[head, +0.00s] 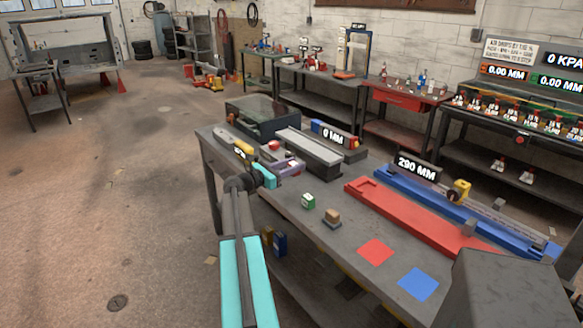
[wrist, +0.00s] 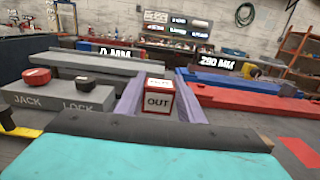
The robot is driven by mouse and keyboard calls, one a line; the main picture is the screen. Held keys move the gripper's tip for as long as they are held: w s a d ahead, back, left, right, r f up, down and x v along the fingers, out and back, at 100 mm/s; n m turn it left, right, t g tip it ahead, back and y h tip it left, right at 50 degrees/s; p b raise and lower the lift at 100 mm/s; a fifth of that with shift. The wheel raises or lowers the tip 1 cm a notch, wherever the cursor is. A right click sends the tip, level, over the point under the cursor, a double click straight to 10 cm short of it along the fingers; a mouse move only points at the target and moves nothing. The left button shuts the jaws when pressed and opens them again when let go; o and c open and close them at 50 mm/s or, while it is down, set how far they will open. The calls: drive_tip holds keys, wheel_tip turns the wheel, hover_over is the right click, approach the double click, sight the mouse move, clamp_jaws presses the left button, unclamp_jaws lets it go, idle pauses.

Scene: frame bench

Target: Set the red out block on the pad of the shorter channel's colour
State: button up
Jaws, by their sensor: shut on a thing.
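The red out block (wrist: 160,97) has a white top and a white label reading OUT in the wrist view. My gripper (wrist: 158,100) is shut on it, with a lavender finger on each side. In the head view my gripper (head: 289,165) is over the left part of the bench, and I cannot make out the block clearly there. The red pad (head: 375,252) and the blue pad (head: 418,284) lie bare on the near right of the bench. Behind them are the red channel (head: 415,215) and the blue channel (head: 425,190). The red channel's near end is partly hidden.
A green block (head: 308,201) and a tan block (head: 332,217) stand between my gripper and the pads. A grey rail (head: 308,147) and a 290 MM display (head: 417,168) stand farther back. The JACK and LOCK box (wrist: 60,97) is left of the block.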

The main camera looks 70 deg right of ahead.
drive_tip(key=w+a+f+n+t+h, duration=0.25)
drive_tip(key=w+a+t, duration=0.25)
drive_tip(key=w+a, duration=1.15)
drive_tip(key=w+a+f+n+t+h, duration=0.1)
drive_tip(key=w+a+n+t, duration=0.35)
drive_tip(key=w+a, duration=1.15)
drive_tip(key=w+a+f+n+t+y, duration=0.1)
drive_tip(key=a+t, duration=0.4)
drive_tip(key=a, duration=1.8)
drive_tip(key=w+a+f+n+t+y, duration=0.1)
drive_tip(key=w+a+n+t+y, duration=0.2)
drive_tip(key=a, duration=2.1)
drive_tip(key=n+t, duration=0.3)
drive_tip(key=shift+a+f, duration=0.3)
drive_tip(key=shift+f, duration=0.1)
drive_tip(key=shift+d, duration=0.15)
